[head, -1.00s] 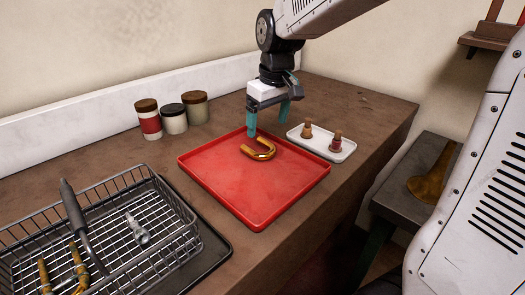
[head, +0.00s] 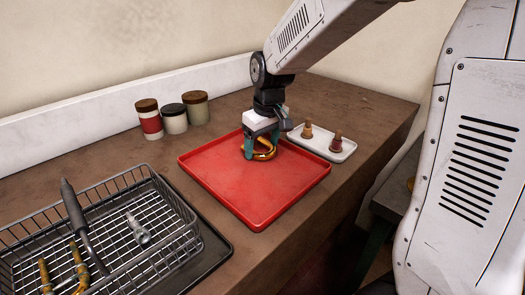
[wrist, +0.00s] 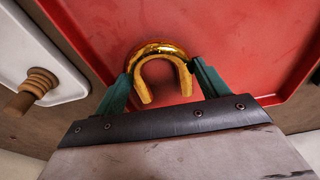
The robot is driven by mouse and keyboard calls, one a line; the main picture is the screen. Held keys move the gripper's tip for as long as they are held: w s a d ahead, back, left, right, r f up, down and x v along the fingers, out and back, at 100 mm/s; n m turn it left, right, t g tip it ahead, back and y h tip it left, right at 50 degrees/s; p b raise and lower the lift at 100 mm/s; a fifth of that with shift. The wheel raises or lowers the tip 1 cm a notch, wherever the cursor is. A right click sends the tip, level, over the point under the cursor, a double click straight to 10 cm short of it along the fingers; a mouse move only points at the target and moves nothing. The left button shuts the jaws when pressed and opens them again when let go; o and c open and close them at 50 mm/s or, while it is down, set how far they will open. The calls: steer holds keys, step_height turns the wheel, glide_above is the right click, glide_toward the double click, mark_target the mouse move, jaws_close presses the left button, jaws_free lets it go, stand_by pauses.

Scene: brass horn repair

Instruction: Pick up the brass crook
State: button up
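The brass crook (head: 266,155) is a shiny U-shaped tube lying in the red tray (head: 235,184), near its far right corner. My gripper (head: 262,152) is lowered over it, with its teal fingers down at the crook's level. In the wrist view, the crook (wrist: 158,56) lies between the two spread fingers of my gripper (wrist: 160,85), its bend pointing away and its open ends toward the palm. The fingers stand on either side of the crook; whether they touch it is not clear. Part of the crook is hidden by the fingers in the head view.
Three lidded jars (head: 173,117) stand behind, near the wall. A wire basket (head: 100,225) with a tool and brass pieces sits at the front left. The red tray's middle is clear.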

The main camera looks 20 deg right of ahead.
steer(key=c, duration=0.4)
steer(key=shift+o, duration=0.2)
steer(key=shift+r, duration=0.1)
steer(key=shift+r, duration=0.6)
step_height(320, 180, up, 2)
steer(key=shift+r, duration=0.2)
steer(key=s, duration=1)
steer(key=s+d+r, duration=0.1)
steer(key=s, duration=0.5)
steer(key=shift+r, duration=0.1)
